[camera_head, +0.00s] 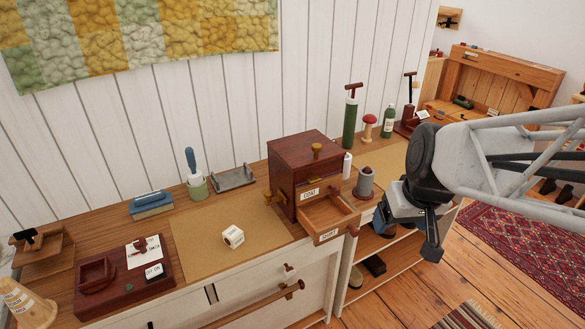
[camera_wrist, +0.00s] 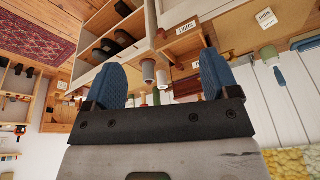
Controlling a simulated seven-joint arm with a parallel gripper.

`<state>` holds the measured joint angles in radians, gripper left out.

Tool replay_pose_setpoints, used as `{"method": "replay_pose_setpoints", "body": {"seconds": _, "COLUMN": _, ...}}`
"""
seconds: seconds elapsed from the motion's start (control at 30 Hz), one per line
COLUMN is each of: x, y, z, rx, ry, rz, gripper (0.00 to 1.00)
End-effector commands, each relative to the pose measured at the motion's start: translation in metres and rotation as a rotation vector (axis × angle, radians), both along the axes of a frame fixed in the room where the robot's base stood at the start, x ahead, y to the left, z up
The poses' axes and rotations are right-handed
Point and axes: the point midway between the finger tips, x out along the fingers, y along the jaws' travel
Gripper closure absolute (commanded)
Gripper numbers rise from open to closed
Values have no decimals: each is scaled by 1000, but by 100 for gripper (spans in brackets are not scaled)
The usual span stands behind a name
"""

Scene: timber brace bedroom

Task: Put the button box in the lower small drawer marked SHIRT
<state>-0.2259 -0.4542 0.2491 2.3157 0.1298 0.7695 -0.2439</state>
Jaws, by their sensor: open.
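A small cream box with a dark label (camera_head: 233,237), which looks like the button box, sits on the tan mat left of the small wooden cabinet (camera_head: 300,150). Its lettering is too small to read. The lower small drawer marked SHIRT (camera_head: 329,236) is pulled out, and its visible inside looks empty; it also shows in the wrist view (camera_wrist: 183,28). The COAT drawer (camera_head: 310,194) above it is shut. My gripper (camera_head: 432,238) is right of the drawer, beyond the dresser's front edge. It is open, with nothing between its blue fingers (camera_wrist: 162,80).
A dark red tray with cards (camera_head: 125,275) and a blue brush (camera_head: 151,204) stand left of the mat (camera_head: 200,245). The mat is clear around the box.

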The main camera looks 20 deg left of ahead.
Motion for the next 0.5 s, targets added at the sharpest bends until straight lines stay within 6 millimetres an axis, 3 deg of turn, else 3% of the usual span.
{"method": "replay_pose_setpoints", "body": {"seconds": 0.2, "x": 40, "y": 64, "z": -23, "rx": 19, "ry": -13, "rz": 157, "gripper": 19}}
{"method": "replay_pose_setpoints", "body": {"seconds": 0.5, "x": 79, "y": 161, "z": -65, "rx": 38, "ry": -39, "rz": 361, "gripper": 19}}
